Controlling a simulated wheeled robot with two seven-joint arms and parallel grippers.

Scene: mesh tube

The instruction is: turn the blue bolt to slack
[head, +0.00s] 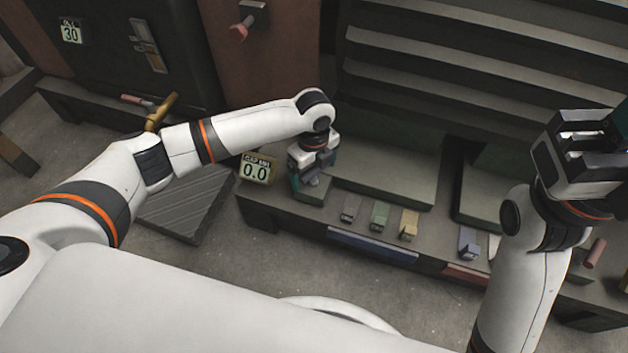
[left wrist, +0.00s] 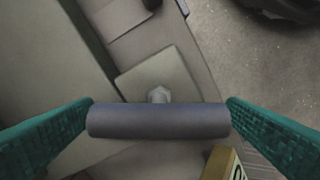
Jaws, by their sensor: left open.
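The blue bolt has a slate-blue crossbar (left wrist: 158,121) on a pale hex stem (left wrist: 158,95) above a square plate (left wrist: 160,70), seen in the left wrist view. My left gripper (left wrist: 158,125) is open, with one teal finger beyond each end of the bar; whether either finger touches it is unclear. In the head view my left gripper (head: 312,175) points down over a block at the left end of the low ledge and hides most of the bolt. My right gripper (head: 582,135) is raised at the right, away from the bolt; its jaw gap is unclear.
Grey, green, yellow and blue small blocks (head: 408,225) line the ledge to the right. A ridged plate (head: 185,210) lies on the floor at left. Open floor lies in front of the ledge.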

